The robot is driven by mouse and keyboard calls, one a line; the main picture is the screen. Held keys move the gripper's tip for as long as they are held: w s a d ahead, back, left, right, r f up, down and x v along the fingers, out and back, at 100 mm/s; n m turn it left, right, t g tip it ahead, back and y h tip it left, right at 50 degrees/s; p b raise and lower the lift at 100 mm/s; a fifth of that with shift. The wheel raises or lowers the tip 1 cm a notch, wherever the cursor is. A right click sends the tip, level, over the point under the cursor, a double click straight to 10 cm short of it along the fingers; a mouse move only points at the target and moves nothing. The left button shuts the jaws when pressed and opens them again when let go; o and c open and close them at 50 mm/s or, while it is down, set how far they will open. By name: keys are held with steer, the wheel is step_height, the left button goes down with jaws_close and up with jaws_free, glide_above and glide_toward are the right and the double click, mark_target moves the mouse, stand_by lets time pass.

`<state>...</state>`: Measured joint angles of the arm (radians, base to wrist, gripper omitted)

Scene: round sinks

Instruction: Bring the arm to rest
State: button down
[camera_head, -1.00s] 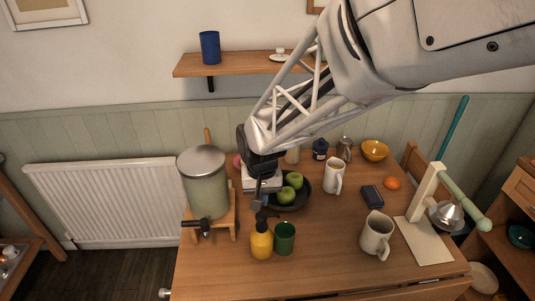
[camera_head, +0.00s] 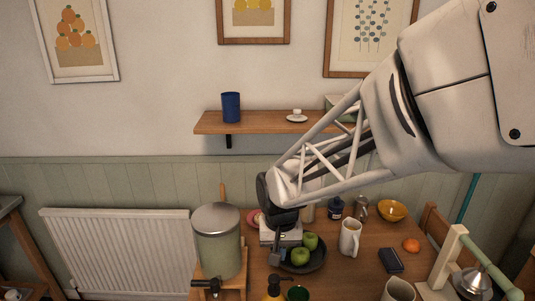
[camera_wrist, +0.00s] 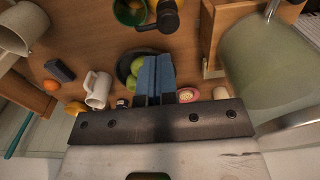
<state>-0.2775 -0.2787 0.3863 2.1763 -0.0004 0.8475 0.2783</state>
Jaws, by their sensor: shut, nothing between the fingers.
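My arm reaches in from the right in the head view and bends down over the table. My gripper (camera_head: 275,258) is shut and empty, and hangs beside the dark bowl of green apples (camera_head: 311,263). In the wrist view my gripper's blue fingertips (camera_wrist: 155,72) are together, with the dark bowl (camera_wrist: 124,66) partly hidden behind them. The wooden table (camera_head: 340,272) lies below, cut by the lower edge of the head view.
A drink dispenser (camera_head: 218,243) on a wooden stand is close left of my gripper. A white pitcher (camera_head: 349,238), a lamp (camera_head: 470,275) and an orange (camera_head: 411,245) are to the right. Above, a shelf (camera_head: 260,123) holds a blue cup (camera_head: 231,107).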

steer(key=s+d+r+t, duration=0.1)
steer(key=s+d+r, duration=0.4)
steer(key=s+d, duration=0.2)
steer(key=s+d+r+t, duration=0.1)
steer(key=s+d+r, duration=0.4)
steer(key=s, duration=0.6)
steer(key=shift+s+d+r, duration=0.2)
steer(key=shift+d+r, duration=0.2)
steer(key=shift+d, duration=0.6)
steer(key=shift+w, duration=0.15)
stand_by(2.6)
steer(key=w+a+f, duration=0.4)
steer(key=w, duration=0.2)
steer(key=w+a+f+g, duration=0.1)
steer(key=w+a+f, duration=0.3)
steer(key=w+a, duration=0.1)
steer(key=w+a+f+g, duration=0.1)
steer(key=w+a+f, duration=0.2)
steer(key=w+a, duration=0.2)
steer(key=shift+w+f, duration=0.2)
steer(key=shift+w, duration=0.3)
steer(key=shift+w+f, duration=0.2)
steer(key=shift+w, duration=0.3)
steer(key=shift+w+a+f, duration=0.3)
steer(key=shift+a+f, duration=0.1)
steer(key=shift+a, duration=0.05)
steer(key=shift+f, duration=0.25)
